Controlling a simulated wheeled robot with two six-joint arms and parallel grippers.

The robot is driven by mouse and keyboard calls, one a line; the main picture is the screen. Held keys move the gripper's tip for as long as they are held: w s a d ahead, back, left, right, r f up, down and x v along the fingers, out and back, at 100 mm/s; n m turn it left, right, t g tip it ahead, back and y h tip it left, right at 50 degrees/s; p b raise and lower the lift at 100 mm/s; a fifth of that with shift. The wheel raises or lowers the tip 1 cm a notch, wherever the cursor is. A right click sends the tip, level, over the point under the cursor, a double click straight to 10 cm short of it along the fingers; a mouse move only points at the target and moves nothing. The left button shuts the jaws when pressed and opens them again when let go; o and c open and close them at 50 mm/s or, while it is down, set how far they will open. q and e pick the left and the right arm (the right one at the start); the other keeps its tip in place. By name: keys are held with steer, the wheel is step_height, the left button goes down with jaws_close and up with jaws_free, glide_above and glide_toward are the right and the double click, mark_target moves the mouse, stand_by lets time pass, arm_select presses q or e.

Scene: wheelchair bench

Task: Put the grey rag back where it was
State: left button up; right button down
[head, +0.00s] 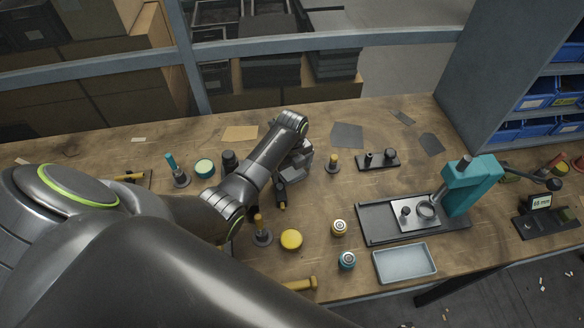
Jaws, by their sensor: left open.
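A flat dark grey square (347,136) lies on the wooden bench behind my left wrist. Two more flat grey pieces lie to its right, one (432,144) near the blue-grey panel and a smaller one (403,117) farther back. I cannot tell for sure which of them is the grey rag. My left gripper (283,194) is open above the middle of the bench, in front of and left of the grey square, and partly hidden by its own arm. I see nothing held in it. My right gripper is not in view.
Around the left gripper stand a yellow-handled tool (262,232), a yellow lid (291,239), a small peg (333,163) and two small cans (339,228). A teal press (470,186) and a metal tray (404,263) stand to the right. Bench between the grey pieces is mostly clear.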

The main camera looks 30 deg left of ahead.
arm_select(q)
steer(key=shift+r, duration=0.1)
step_height(320, 180, up, 17)
steer(key=p, duration=0.4)
